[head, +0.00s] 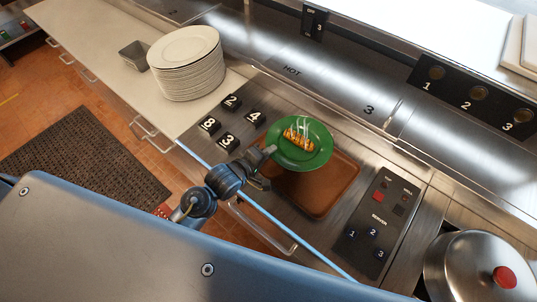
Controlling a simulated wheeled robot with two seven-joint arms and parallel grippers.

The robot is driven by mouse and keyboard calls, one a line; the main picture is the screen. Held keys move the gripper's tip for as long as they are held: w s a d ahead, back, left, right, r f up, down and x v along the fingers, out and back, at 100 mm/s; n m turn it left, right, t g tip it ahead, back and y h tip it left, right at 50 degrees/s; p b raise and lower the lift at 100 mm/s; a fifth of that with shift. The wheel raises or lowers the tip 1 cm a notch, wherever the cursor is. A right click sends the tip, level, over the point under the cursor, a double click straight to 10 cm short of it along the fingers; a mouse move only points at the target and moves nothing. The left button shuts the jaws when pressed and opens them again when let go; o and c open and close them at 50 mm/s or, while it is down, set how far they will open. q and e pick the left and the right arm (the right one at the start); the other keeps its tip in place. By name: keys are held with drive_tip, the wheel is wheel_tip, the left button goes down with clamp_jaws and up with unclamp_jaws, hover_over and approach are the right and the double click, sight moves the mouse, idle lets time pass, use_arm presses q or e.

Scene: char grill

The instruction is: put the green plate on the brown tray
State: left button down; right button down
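The green plate (316,156) carries a hot-dog-like item with pale topping (298,137). It covers the upper left part of the brown tray (325,190), and its far side reaches past the tray's edge. I cannot tell whether the plate rests on the tray or hangs just above it. My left gripper (268,166) is at the plate's left rim, with one fingertip overlapping the rim. Whether its fingers are closed on the rim is unclear. My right gripper is out of view.
A stack of white plates (187,75) and a small metal container (134,55) stand on the pale counter at upper left. Black number tags (228,142) lie left of the green plate. A button panel (378,222) and a lidded pot (470,270) are at right.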

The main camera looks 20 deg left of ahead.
sight(268, 162)
use_arm(q)
drive_tip(key=shift+w+a+f, duration=0.1)
drive_tip(key=shift+w+a, duration=0.05)
wheel_tip(268, 162, down, 3)
drive_tip(key=shift+w+r+p, duration=0.1)
drive_tip(key=shift+r+p, duration=0.05)
drive_tip(key=shift+p, duration=0.7)
drive_tip(key=shift+f, duration=0.3)
drive_tip(key=shift+f, duration=0.1)
drive_tip(key=c, duration=1.9)
unclamp_jaws()
drive_tip(key=shift+c, duration=0.2)
